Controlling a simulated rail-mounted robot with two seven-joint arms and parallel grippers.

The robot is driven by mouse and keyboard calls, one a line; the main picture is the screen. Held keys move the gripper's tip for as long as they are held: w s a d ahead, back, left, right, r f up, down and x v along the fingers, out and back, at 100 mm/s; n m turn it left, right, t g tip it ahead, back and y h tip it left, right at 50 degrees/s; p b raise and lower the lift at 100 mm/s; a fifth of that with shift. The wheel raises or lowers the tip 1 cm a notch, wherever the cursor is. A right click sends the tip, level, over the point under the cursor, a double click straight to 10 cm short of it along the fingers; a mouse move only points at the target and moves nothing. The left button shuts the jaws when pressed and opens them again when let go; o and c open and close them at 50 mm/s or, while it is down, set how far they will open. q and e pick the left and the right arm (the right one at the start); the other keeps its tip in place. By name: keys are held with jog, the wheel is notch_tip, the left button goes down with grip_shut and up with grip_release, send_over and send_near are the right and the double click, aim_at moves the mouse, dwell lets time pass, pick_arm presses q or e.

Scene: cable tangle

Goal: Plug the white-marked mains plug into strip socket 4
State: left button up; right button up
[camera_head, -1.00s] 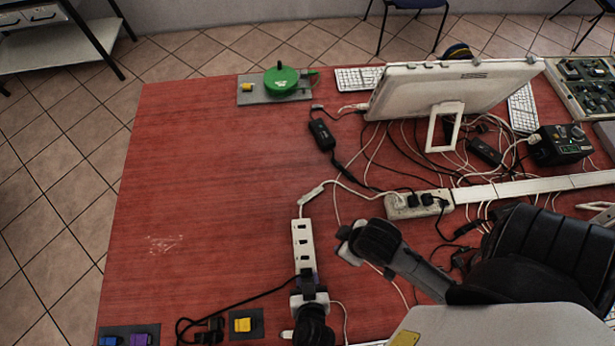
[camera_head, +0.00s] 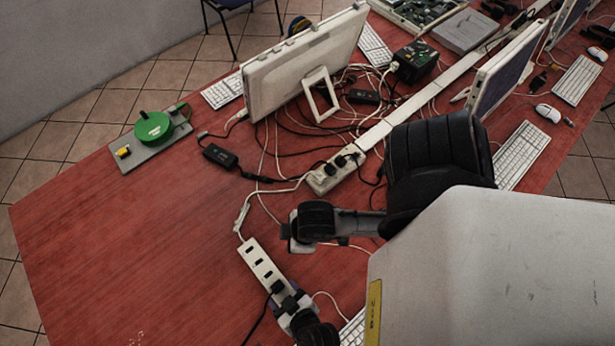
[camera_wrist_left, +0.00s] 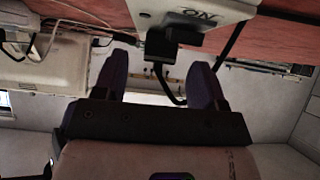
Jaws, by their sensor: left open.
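In the left wrist view the strip's white housing (camera_wrist_left: 200,14) shows beyond the open fingers (camera_wrist_left: 158,80). A black plug (camera_wrist_left: 172,45) stands against it, its cable hanging between the fingertips, apart from both. I see no white mark on it. My right gripper (camera_head: 292,235) is above the table, right of the strip; its jaws are unclear.
A second white strip (camera_head: 335,172) with black plugs lies farther back, beside a black adapter (camera_head: 221,156). A monitor (camera_head: 303,66), tangled cables and a black power box (camera_head: 414,62) fill the back. A green reel (camera_head: 154,127) stands at the left. The left table area is bare.

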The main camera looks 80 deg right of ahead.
pick_arm(q)
jog(key=p+v, duration=0.1)
jog(key=v, duration=1.1)
jog(key=shift+s+a+r, duration=0.2)
jog(key=shift+r, duration=0.05)
